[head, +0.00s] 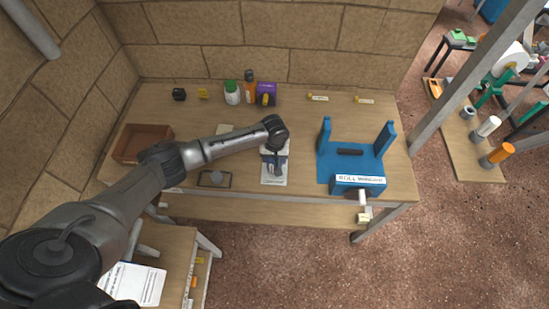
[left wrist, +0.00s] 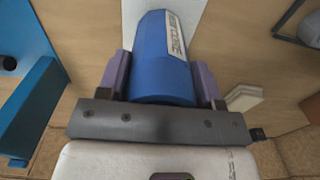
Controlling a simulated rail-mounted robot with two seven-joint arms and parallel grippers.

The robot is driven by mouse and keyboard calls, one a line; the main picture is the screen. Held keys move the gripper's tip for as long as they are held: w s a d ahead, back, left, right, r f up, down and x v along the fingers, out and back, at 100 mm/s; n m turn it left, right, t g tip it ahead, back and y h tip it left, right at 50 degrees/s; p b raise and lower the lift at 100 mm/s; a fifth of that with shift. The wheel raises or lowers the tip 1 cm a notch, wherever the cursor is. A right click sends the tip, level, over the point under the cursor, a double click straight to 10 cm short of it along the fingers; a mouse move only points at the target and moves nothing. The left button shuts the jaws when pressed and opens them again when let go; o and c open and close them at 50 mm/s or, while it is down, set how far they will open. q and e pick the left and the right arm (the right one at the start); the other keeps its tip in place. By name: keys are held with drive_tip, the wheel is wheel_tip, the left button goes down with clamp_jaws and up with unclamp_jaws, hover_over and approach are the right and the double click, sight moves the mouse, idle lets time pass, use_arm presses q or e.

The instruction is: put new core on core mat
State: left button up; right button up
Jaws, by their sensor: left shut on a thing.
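My left gripper (head: 275,165) points down over a pale mat (head: 273,181) at the front middle of the table. Its fingers are shut on a blue cylindrical core (left wrist: 160,62) with a white label whose lettering appears to end in "CORE". In the left wrist view the purple fingers of the gripper (left wrist: 161,85) lie on both sides of the core. The pale mat also shows behind the core (left wrist: 132,12). Whether the core touches the mat cannot be told. In the head view my gripper mostly hides the core. My right gripper is not in view.
A blue roll stand (head: 342,170) with two uprights stands to the right. A brown tray (head: 142,143) is at the left. A dark-framed holder (head: 214,179) lies left of the mat. Bottles (head: 232,93) and a purple item (head: 267,93) stand at the back.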

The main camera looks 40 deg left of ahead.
use_arm(q)
drive_tip(key=shift+f, duration=0.25)
drive_tip(key=shift+f, duration=0.15)
drive_tip(key=o, duration=0.9)
drive_tip(key=shift+o, duration=0.2)
